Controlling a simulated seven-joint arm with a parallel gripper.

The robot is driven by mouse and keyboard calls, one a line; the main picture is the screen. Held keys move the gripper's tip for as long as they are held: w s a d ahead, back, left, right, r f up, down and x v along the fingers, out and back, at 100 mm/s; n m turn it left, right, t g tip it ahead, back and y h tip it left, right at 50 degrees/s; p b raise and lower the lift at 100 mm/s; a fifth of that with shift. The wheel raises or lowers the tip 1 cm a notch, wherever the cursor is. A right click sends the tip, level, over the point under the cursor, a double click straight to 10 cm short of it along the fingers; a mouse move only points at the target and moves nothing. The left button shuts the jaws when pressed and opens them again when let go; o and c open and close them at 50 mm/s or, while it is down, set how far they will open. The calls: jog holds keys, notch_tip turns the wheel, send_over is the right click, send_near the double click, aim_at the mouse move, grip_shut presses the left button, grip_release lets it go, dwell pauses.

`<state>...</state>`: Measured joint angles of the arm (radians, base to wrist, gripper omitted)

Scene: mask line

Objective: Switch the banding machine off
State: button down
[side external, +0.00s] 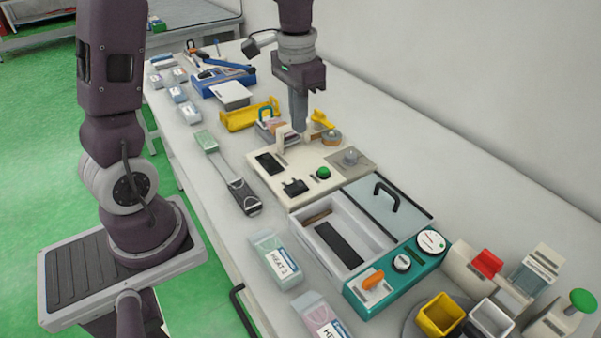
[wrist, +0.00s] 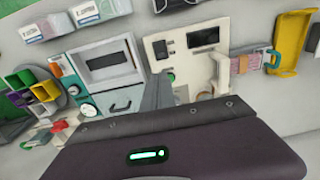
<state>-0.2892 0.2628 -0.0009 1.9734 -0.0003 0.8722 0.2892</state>
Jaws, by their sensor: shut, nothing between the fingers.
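A flat cream machine (side external: 257,176), which looks like the banding machine, lies on the bench; it also shows in the wrist view (wrist: 180,63). Its top has a dark panel (side external: 270,163), a small black switch-like part (side external: 295,187) and a round green button (side external: 323,173). In the wrist view these are the dark panel (wrist: 203,36), black part (wrist: 160,49) and green button (wrist: 171,77). I cannot tell the switch position. My gripper (side external: 299,129) is shut and empty, pointing down over the machine's far side, near a cream upright (side external: 283,138). Its fingers (wrist: 156,94) partly cover the machine.
A teal-edged sealer (side external: 355,292) with an open tray and handled lid (side external: 385,195) stands beside the machine. A tape roll (side external: 331,137) and yellow holder (side external: 248,116) are at the far side. Boxed packs (side external: 275,258) line the front edge; a wall runs behind.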

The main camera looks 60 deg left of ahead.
aim_at(299, 183)
jog(key=shift+w+a+f, duration=0.4)
jog(key=shift+a+f, duration=0.05)
jog(key=shift+f, duration=0.3)
notch_tip(299, 183, down, 14)
jog(key=shift+f, duration=0.1)
jog(key=shift+f, duration=0.1)
dwell(0.4)
